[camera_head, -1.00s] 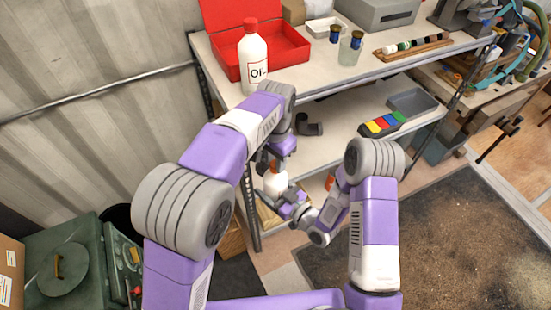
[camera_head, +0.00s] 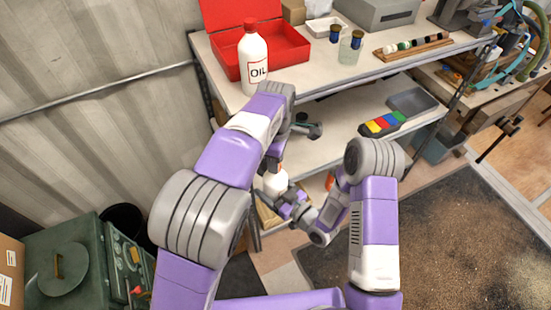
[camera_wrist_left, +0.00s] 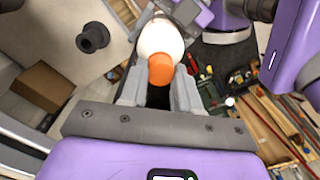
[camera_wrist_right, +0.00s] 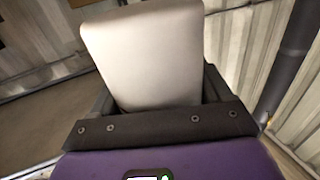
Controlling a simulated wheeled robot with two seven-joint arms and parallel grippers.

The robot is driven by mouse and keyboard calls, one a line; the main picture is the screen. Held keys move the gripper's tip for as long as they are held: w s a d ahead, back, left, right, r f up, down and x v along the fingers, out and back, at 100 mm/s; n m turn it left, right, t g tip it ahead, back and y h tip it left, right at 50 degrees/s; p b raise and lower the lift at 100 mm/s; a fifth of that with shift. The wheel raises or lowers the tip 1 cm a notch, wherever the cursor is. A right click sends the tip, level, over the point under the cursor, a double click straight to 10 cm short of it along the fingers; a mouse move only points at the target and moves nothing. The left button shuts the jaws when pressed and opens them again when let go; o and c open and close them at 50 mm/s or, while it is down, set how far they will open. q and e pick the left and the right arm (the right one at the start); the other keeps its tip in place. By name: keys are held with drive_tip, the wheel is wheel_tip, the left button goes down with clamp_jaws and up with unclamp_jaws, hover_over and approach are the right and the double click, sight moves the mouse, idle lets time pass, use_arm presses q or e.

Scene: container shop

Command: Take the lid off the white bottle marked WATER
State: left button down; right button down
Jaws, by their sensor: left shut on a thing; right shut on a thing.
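A white bottle (camera_head: 275,183) is held in the air in front of the shelf unit. No WATER marking shows on its visible sides. My right gripper (camera_head: 291,204) is shut on the bottle's body, whose pale side fills the middle of the right wrist view (camera_wrist_right: 145,60). In the left wrist view the bottle (camera_wrist_left: 160,38) has an orange lid (camera_wrist_left: 161,70) facing me. My left gripper (camera_wrist_left: 158,88) is shut on this lid, one finger on each side. In the head view the left gripper (camera_head: 275,168) is partly hidden at the bottle's top.
A white OIL bottle (camera_head: 254,62) with a red cap stands on the upper shelf (camera_head: 300,78) by a red toolbox (camera_head: 290,45). A grey tray (camera_head: 412,102) and coloured blocks (camera_head: 383,123) are on the lower shelf. Below lie tools in crates (camera_wrist_left: 262,125).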

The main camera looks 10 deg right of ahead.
use_arm(q)
drive_tip(key=n, duration=0.6)
drive_tip(key=shift+s+d, duration=0.1)
drive_tip(key=shift+d, duration=0.15)
drive_tip(key=n, duration=0.6)
drive_tip(key=shift+d, duration=0.15)
drive_tip(key=shift+r, duration=0.3)
drive_tip(key=shift+r, duration=0.9)
drive_tip(key=shift+a, duration=0.25)
